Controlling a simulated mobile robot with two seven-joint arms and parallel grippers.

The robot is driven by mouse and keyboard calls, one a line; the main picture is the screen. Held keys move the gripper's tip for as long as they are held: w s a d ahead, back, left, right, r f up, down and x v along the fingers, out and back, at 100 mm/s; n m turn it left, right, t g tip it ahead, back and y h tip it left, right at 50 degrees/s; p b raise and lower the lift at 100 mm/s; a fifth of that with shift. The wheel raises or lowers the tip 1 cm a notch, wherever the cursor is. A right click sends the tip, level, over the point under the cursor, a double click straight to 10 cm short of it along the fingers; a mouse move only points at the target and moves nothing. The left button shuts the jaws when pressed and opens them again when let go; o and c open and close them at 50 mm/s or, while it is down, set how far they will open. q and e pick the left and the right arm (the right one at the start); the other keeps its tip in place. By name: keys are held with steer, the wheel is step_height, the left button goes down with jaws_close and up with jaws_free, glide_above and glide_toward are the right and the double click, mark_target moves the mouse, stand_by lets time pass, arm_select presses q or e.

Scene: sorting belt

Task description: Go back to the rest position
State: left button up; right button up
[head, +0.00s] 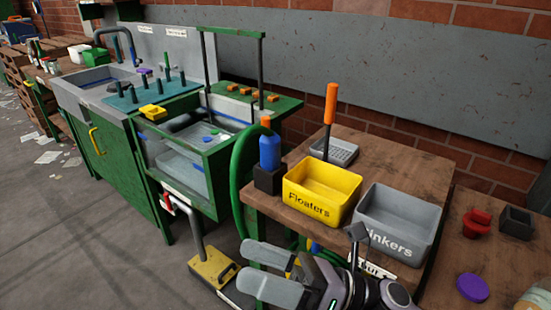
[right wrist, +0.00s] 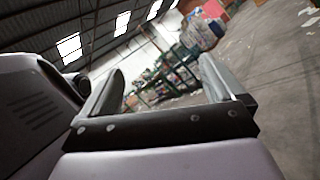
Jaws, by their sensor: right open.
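My right gripper (head: 277,271) is low in the middle of the head view, in front of the wooden table's front edge. Its two grey fingers are spread apart and point left, with nothing between them. In the right wrist view the open fingers (right wrist: 160,85) frame only the distant hall and floor. My left gripper does not show in either view.
A yellow "Floaters" bin (head: 309,205) and a grey bin (head: 385,240) stand on the wooden table, close behind my right gripper. A water tank (head: 180,165) with a green frame stands left. A yellow-based pedal (head: 212,268) is on the floor.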

steer(key=w+d+f+m+t+h, duration=0.3)
steer(key=d+f+m+t+h, duration=0.3)
steer(key=m, duration=0.7)
steer(key=w+d+f+m+t+h, duration=0.4)
steer(key=m+t, duration=0.4)
steer(key=m, duration=0.6)
steer(key=s+d+f+m+g+h, duration=0.3)
steer(key=s+d+f+m+h, duration=0.2)
steer(key=f+m, duration=0.3)
steer(key=s+d+f+m+g+h, duration=0.3)
steer(key=s+d+f+m, duration=0.4)
steer(key=f, duration=0.5)
steer(key=shift+s+d+m+g+h+p, duration=0.15)
steer(key=shift+s+m+g+h+p, duration=0.25)
steer(key=shift+m+h, duration=0.4)
